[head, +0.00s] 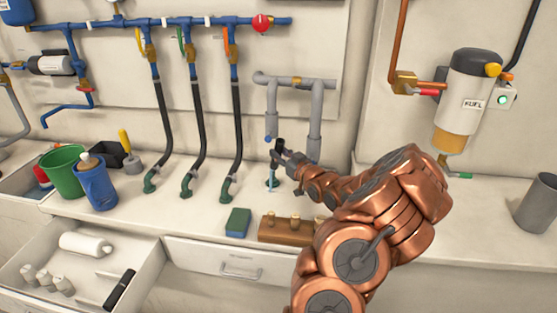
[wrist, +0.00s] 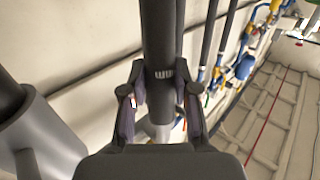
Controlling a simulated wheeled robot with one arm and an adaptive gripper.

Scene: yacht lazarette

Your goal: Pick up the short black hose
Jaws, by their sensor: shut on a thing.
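My gripper (head: 284,158) is in front of the grey pipe loop at the back of the counter. In the wrist view my gripper (wrist: 158,92) has its two fingers shut on both sides of a dark, straight tube, which I take for the short black hose (wrist: 158,35). The tube runs up out of the top of that view and bears small white marks. In the head view the tube is small and hard to tell from the dark fingers. A thin light-blue piece shows just below the gripper, over a dark spot on the counter.
Several long black hoses (head: 165,110) hang left of the gripper from a blue pipe. The grey pipe loop (head: 315,120) stands close behind. A wooden block (head: 285,232) and a green sponge (head: 238,222) lie in front. An open drawer (head: 130,262) holds white rolls and a black item.

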